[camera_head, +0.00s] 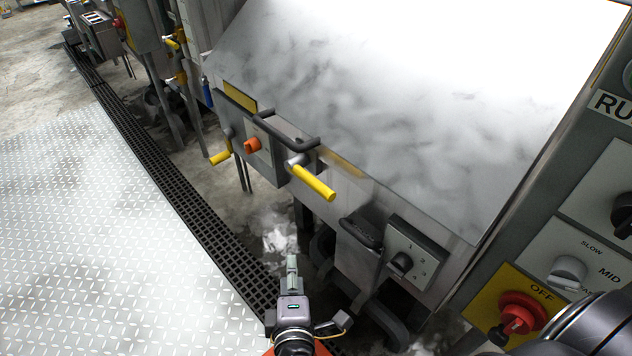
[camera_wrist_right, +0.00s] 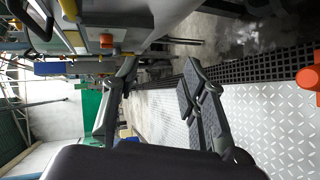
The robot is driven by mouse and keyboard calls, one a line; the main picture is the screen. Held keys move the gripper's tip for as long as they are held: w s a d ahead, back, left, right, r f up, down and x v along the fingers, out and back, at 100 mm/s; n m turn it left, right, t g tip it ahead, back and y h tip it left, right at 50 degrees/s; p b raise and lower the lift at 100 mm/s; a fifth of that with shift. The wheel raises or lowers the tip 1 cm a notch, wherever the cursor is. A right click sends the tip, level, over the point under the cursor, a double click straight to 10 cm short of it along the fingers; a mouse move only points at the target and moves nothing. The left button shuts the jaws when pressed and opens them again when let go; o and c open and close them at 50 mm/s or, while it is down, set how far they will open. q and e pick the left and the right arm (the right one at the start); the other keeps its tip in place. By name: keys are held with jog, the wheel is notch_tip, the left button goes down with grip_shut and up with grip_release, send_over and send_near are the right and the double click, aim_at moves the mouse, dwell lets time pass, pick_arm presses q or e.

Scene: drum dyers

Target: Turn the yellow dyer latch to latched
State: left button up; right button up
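The yellow latch handle (camera_head: 313,182) sticks out from the front of the metal dyer, below the lid edge, and slants down to the right. A second yellow handle (camera_head: 221,157) is farther left. An orange knob (camera_head: 252,146) sits on a panel between them. My right gripper (camera_head: 291,262) is low in front of the dyer, below and apart from the latch handle. In the right wrist view the right gripper (camera_wrist_right: 165,85) has its fingers spread with nothing between them. Yellow parts (camera_wrist_right: 68,10) show at the top left there. My left gripper is not seen.
The dyer's lid (camera_head: 400,100) slopes above the latch. A black bar handle (camera_head: 290,140) is close to the latch. A knob panel (camera_head: 408,258) is to its right. A control panel with a red knob (camera_head: 520,312) stands at the right. Plated floor (camera_head: 100,230) is clear at left.

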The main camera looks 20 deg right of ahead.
notch_tip(320, 180, up, 12)
jog(key=s+d+m+t+h, duration=0.1)
jog(key=s+d+m+h, duration=0.1)
jog(key=s+d, duration=0.1)
jog(key=p, duration=0.2)
send_near(314, 188)
jog(key=r+x, duration=0.1)
jog(key=x, duration=0.7)
jog(key=f+x, duration=0.1)
jog(key=x, duration=0.2)
jog(key=shift+s, duration=0.15)
jog(key=shift+w+d+f, duration=0.1)
jog(key=shift+w, duration=0.3)
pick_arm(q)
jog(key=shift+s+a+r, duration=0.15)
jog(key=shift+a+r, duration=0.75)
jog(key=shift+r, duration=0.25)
pick_arm(e)
grip_shut()
